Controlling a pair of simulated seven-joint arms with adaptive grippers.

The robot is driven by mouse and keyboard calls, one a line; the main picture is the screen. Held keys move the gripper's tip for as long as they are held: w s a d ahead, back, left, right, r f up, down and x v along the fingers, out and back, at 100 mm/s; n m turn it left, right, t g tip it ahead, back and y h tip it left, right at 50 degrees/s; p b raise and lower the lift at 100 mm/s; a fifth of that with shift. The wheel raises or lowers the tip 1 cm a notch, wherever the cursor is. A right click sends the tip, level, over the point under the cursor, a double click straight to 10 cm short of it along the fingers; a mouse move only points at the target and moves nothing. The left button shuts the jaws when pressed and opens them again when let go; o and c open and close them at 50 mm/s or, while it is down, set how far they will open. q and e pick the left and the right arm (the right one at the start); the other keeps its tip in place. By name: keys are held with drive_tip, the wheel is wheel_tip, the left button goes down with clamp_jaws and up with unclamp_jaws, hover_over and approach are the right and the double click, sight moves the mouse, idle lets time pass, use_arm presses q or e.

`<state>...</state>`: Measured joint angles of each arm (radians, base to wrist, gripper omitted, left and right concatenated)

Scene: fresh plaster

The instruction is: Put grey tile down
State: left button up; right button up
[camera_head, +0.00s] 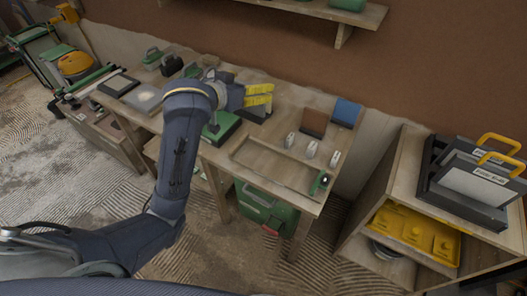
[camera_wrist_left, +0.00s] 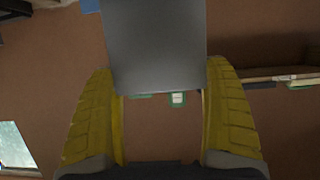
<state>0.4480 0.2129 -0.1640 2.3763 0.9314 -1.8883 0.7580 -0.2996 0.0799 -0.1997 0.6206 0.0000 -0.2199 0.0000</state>
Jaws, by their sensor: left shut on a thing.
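My left gripper (camera_head: 259,94) with yellow fingers is over the back middle of the wooden workbench (camera_head: 262,160). In the left wrist view, the left gripper (camera_wrist_left: 161,80) has a flat grey tile (camera_wrist_left: 155,42) between its two fingers and is shut on it. The tile extends past the fingertips. In the head view, a dark grey piece (camera_head: 256,112) shows just below the fingers; whether it touches the bench is unclear. My right gripper is not in view.
A green-topped black block (camera_head: 220,128) lies just left of and below the gripper. Several small pale pieces (camera_head: 311,149) stand in front of the brown tile. A wall shelf (camera_head: 290,6) hangs above. A shelf unit with a yellow tray (camera_head: 416,233) stands right.

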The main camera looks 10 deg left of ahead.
use_arm(q)
wheel_tip(320, 180, down, 19)
idle(0.7)
drive_tip(key=shift+f, duration=0.1)
drive_tip(key=o, duration=1.4)
drive_tip(key=v, duration=1.2)
